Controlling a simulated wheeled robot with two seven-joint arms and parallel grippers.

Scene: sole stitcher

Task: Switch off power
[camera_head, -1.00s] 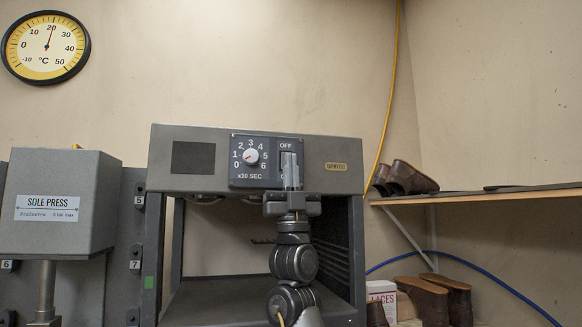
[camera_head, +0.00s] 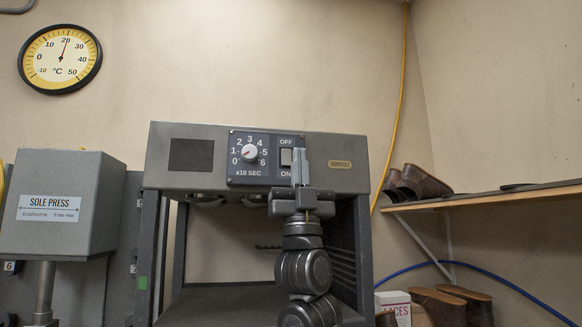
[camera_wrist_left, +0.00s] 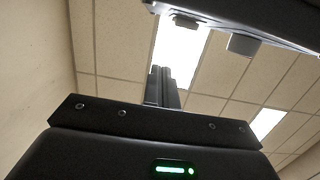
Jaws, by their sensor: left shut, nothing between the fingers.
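The power switch (camera_head: 286,157) is a small light rocker between the OFF and ON labels on the dark control panel (camera_head: 266,178) of the grey machine. Which way it is tipped I cannot tell. My left gripper (camera_head: 300,165) points up in front of the panel, just right of the switch, with its fingers together and empty. Its tips partly cover the panel's right edge; whether they touch it I cannot tell. The shut fingers (camera_wrist_left: 160,85) also show in the left wrist view, below the machine's edge (camera_wrist_left: 240,18). My right gripper is out of view.
A white timer dial (camera_head: 249,153) sits left of the switch. The sole press (camera_head: 70,205) stands at the left. A shelf (camera_head: 500,197) with brown shoes (camera_head: 420,182) is at the right. A thermometer (camera_head: 60,60) hangs on the wall.

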